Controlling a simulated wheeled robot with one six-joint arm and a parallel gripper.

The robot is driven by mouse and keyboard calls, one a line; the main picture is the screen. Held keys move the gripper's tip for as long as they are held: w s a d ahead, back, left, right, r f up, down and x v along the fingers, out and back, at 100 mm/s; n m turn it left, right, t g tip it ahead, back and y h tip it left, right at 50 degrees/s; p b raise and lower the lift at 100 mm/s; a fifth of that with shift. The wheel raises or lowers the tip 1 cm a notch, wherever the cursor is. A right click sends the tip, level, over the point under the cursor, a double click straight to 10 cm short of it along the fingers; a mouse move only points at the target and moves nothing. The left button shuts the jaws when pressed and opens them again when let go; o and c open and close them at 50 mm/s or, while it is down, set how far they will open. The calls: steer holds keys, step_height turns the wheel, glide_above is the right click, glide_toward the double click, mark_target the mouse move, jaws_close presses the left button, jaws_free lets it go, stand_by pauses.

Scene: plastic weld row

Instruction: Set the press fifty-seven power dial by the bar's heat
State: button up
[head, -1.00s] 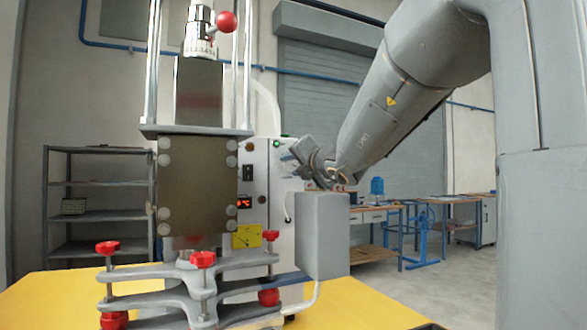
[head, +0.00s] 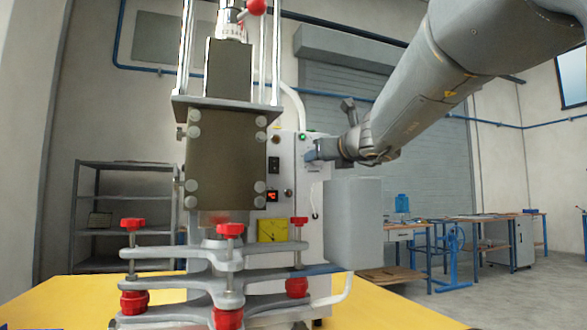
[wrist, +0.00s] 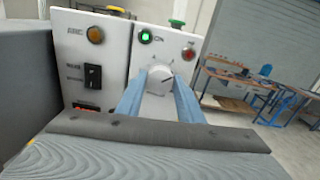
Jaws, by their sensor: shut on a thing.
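The white power dial (wrist: 160,76) sits on the light control box in the wrist view, with a dark pointer mark. My gripper (wrist: 162,84) has its two blue fingers on either side of the dial, shut on it. In the head view my gripper (head: 309,156) reaches the upper right of the control box (head: 312,190) and hides the dial. The press (head: 226,160) has a dark block. A small red lit display (head: 272,197) is on the box; its digits are too small to read. Its top edge shows in the wrist view.
A grey box (head: 354,222) stands below my gripper. Red-knobbed clamps (head: 230,230) stand on the yellow table (head: 375,312).

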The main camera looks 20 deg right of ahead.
steer(key=n+b, duration=0.3)
steer(key=n, duration=0.1)
steer(key=shift+n, duration=0.4)
steer(key=shift+b, duration=0.3)
steer(key=o, duration=1.1)
steer(key=shift+c, duration=0.2)
